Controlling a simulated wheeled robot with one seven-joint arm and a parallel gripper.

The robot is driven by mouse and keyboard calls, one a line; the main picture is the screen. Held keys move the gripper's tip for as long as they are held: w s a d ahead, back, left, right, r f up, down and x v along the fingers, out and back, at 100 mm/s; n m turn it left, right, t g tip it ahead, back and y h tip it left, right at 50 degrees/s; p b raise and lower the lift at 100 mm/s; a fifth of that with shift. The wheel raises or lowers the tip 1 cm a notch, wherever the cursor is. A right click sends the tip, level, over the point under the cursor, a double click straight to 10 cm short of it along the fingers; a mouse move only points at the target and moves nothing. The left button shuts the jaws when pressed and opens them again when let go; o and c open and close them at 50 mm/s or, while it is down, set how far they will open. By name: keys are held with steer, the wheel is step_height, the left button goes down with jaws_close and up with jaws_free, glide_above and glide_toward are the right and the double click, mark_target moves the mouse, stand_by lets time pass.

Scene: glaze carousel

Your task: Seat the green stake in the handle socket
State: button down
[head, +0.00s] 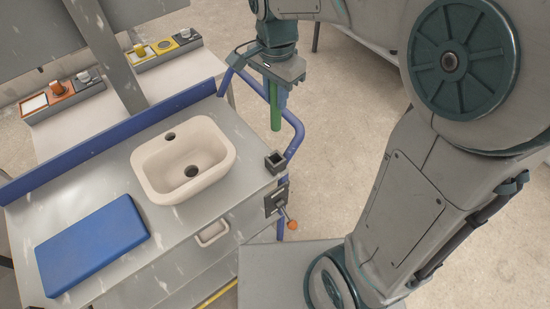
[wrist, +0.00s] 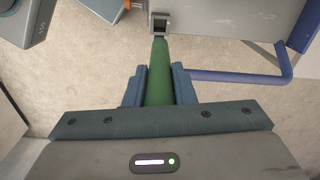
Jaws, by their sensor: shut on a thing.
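The green stake (head: 275,106) hangs upright from my gripper (head: 276,90) in the head view. In the wrist view the stake (wrist: 158,75) is held between the two blue fingers of my gripper (wrist: 160,84), and its far end points toward the socket. The handle socket (head: 275,162) is a small dark square holder at the cart's right corner, beside the blue handle (head: 296,135). It also shows in the wrist view (wrist: 160,22), just past the stake's tip. In the head view the stake is above the socket and apart from it.
The cart top (head: 120,175) carries a cream basin (head: 160,178) and a blue pad (head: 92,245). An orange knob (head: 292,225) sticks out below the socket. Small trays with cups (head: 60,90) stand at the back left. Open floor (head: 350,130) lies to the right.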

mark_target(275, 131)
step_height(275, 131, down, 12)
steer(key=b, duration=0.5)
steer(key=shift+f, duration=0.2)
steer(key=shift+f+b, duration=2.05)
steer(key=shift+f, duration=0.65)
steer(key=shift+f, duration=0.1)
steer(key=c, duration=1.6)
jaws_free()
steer(key=shift+f, duration=0.1)
steer(key=o, duration=0.4)
